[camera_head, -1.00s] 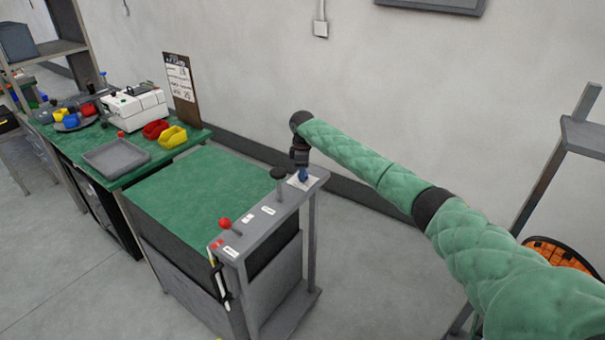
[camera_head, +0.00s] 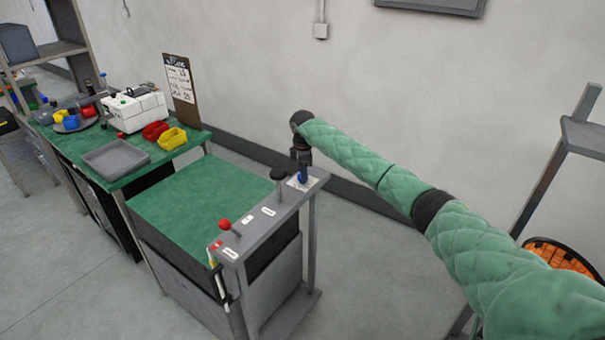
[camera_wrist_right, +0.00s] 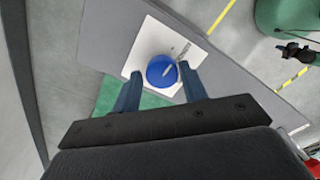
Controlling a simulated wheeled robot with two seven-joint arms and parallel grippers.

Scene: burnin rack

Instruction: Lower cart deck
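The cart's green deck (camera_head: 195,205) lies level between the side table and a grey control rail (camera_head: 270,212). At the rail's far end, a round blue knob (camera_wrist_right: 161,71) sits on a white plate (camera_wrist_right: 188,42). My right gripper (camera_head: 303,176) points down over that end of the rail. In the right wrist view its two fingers (camera_wrist_right: 161,82) are apart, one on each side of the blue knob, with visible gaps. A red ball lever (camera_head: 225,225) and a black knob (camera_head: 279,175) stand along the rail. My left gripper is not in view.
A green-topped table (camera_head: 72,150) behind the cart holds a grey tray (camera_head: 116,158), red and yellow bins (camera_head: 172,138), a white machine (camera_head: 136,110) and a clipboard (camera_head: 180,85). An orange-meshed round object (camera_head: 562,256) stands at right. Floor in front is clear.

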